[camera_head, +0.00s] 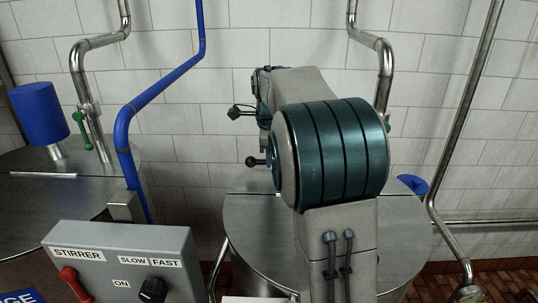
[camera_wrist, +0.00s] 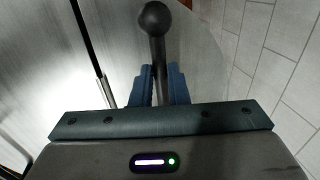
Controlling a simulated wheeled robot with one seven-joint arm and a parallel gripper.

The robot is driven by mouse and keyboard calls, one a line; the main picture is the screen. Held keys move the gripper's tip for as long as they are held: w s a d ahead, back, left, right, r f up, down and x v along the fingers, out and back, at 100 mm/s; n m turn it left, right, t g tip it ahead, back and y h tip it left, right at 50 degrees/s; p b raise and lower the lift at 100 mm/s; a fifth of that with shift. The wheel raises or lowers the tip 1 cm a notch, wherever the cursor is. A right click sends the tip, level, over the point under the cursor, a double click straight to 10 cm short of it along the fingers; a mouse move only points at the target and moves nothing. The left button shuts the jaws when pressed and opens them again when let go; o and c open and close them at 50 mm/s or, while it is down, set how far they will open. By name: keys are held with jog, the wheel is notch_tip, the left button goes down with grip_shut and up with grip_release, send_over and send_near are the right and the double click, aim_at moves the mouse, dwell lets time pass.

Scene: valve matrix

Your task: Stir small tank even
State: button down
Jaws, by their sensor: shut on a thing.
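The steel tank (camera_head: 250,235) in the middle of the head view has a flat lid, partly hidden behind my arm. A dark ball knob (camera_head: 252,161) on a short rod sticks out to the left above this lid. In the wrist view, a ball knob (camera_wrist: 155,18) tops a metal rod (camera_wrist: 158,55). My gripper (camera_wrist: 159,88) has its blue fingers shut on this rod, below the ball. In the head view my arm hides the fingers. What the rod joins to is hidden.
A grey stirrer box (camera_head: 120,262) with a red lever (camera_head: 74,283) and a black knob (camera_head: 153,290) stands front left. A larger tank (camera_head: 50,210) with a blue cylinder (camera_head: 39,113) is behind it. A blue pipe (camera_head: 125,150) and steel pipes (camera_head: 467,90) flank my arm.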

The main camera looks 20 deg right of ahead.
jog(key=shift+d+r, duration=0.1)
jog(key=shift+d, duration=0.05)
jog(key=c, duration=1.4)
grip_release()
jog(key=shift+w, duration=0.15)
jog(key=shift+r, duration=0.2)
notch_tip(320, 180, up, 13)
jog(key=s+a, duration=0.1)
jog(key=s, duration=0.1)
jog(key=shift+s, duration=0.3)
